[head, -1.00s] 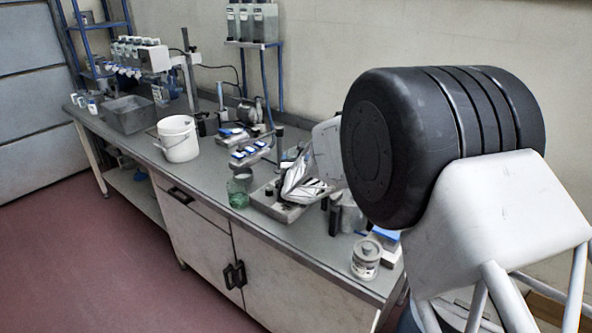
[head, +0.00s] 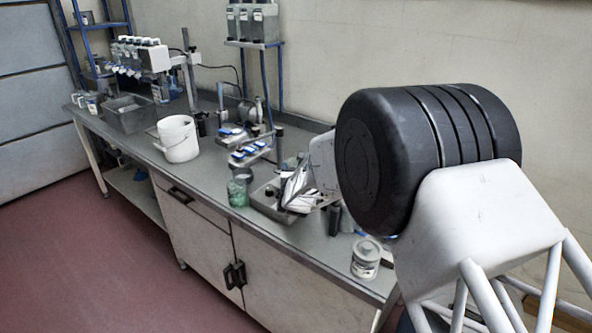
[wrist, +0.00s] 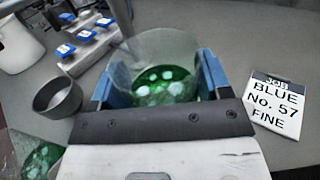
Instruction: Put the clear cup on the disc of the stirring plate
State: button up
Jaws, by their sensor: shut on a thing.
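My gripper (wrist: 160,85) is shut on the clear cup (wrist: 165,48), its blue fingers on either side of it. The cup holds green liquid with pale spots on it and stands close to upright in the wrist view.
A small grey bowl (wrist: 57,97) and a green glass vessel (wrist: 40,158) stand left of my gripper. A blue-topped rack (wrist: 88,45) is beyond them. A lettered card (wrist: 278,103) lies right. A white bucket (head: 178,138) and lidded jar (head: 366,257) stand on the bench (head: 215,182).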

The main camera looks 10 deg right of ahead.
jog(key=shift+f, duration=0.1)
jog(key=o, duration=1)
jog(key=shift+s+a, duration=0.3)
jog(key=shift+s, duration=1.7)
jog(key=shift+s+a, duration=0.3)
jog(key=shift+s, duration=1.65)
jog(key=shift+s+a, duration=0.3)
jog(key=shift+s, duration=1.7)
jog(key=shift+r, duration=0.2)
